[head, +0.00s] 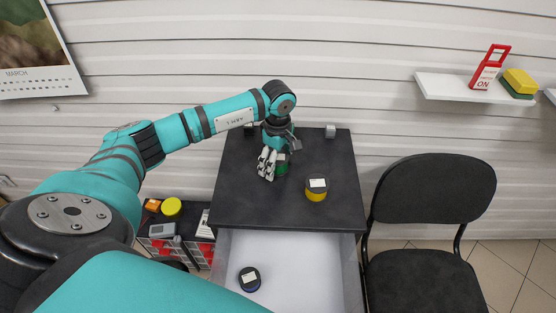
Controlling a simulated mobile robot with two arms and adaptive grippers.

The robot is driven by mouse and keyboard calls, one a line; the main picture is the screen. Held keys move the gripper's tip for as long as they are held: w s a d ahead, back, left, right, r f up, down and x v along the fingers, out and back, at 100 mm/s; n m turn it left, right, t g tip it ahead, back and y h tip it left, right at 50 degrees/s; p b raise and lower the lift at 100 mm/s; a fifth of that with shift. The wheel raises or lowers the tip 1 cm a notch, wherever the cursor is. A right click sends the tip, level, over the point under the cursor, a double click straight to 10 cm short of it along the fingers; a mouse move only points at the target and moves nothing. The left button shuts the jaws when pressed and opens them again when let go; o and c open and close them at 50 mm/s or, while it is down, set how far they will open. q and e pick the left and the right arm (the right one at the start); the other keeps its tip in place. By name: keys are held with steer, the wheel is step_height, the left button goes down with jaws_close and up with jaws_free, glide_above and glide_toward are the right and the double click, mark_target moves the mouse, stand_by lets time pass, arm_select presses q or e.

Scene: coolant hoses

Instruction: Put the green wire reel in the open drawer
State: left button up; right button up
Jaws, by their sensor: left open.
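The green wire reel (282,168) stands on the black cabinet top (235,200), partly hidden behind my left gripper. My left gripper (267,173) points down at the reel's left side with its fingers apart. I cannot tell whether a finger touches the reel. The open drawer (300,265) sticks out below the front edge of the cabinet top, with a pale inside. A dark blue reel (249,279) with a white label lies in the drawer, toward its left side. My right gripper is not in view.
A yellow reel (316,190) stands on the cabinet top to the right of the green one. A black chair (430,205) stands to the right. A low unit with small items (163,230) is at the left. The drawer's middle and right are clear.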

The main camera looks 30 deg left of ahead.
arm_select(q)
steer(key=c, duration=1.5)
steer(key=shift+o, duration=0.2)
steer(key=shift+r, duration=0.1)
